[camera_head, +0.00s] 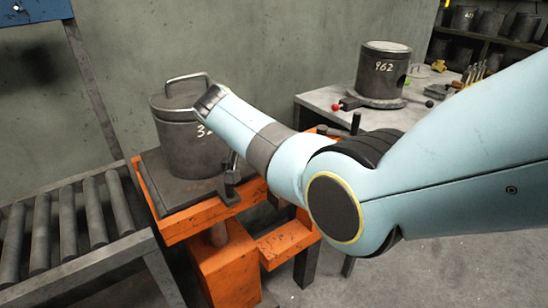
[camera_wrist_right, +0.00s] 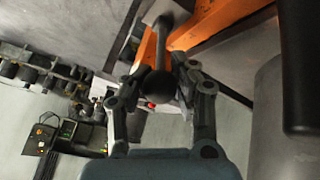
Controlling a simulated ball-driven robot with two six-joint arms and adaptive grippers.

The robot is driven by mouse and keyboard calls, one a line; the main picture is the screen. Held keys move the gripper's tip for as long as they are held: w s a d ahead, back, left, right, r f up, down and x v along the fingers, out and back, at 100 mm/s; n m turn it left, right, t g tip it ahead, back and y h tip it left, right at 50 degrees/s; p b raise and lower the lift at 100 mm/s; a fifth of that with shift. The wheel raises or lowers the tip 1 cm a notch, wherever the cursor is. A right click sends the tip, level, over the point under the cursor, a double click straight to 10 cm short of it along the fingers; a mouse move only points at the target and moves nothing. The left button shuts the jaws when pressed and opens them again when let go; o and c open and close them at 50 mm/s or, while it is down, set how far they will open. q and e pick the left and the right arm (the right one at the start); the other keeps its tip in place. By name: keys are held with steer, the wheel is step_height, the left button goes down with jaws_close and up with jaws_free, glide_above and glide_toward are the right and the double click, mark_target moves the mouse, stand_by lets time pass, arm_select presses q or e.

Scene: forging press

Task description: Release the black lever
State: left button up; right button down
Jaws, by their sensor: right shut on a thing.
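In the right wrist view, the black lever (camera_wrist_right: 180,36) runs from an orange frame down to a round black knob (camera_wrist_right: 158,84). My right gripper (camera_wrist_right: 156,76) has one finger on each side of the lever by the knob and is shut on it. In the head view, my right arm reaches in from the right across the orange press stand (camera_head: 225,262); its gripper is hidden behind the wrist. A dark clamp-like fitting (camera_head: 229,187) sits on the stand's front edge. My left gripper is not in view.
A lidded grey metal pot (camera_head: 183,148) stands on the orange stand beside my wrist. A roller conveyor (camera_head: 66,235) is at the left. Shelves stand at the back right.

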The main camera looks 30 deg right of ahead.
steer(key=shift+w+a, duration=0.15)
steer(key=shift+a, duration=0.45)
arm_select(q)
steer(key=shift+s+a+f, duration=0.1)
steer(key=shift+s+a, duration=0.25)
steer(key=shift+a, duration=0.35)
arm_select(e)
steer(key=shift+a, duration=0.15)
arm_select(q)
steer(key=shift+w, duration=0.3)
arm_select(e)
steer(key=c, duration=1.6)
jaws_free()
steer(key=o, duration=0.7)
steer(key=shift+a, duration=0.3)
steer(key=shift+c, duration=0.2)
steer(key=shift+d+f, duration=0.1)
steer(key=shift+d, duration=0.1)
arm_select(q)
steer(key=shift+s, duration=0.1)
arm_select(e)
steer(key=v, duration=0.7)
steer(key=shift+r, duration=0.25)
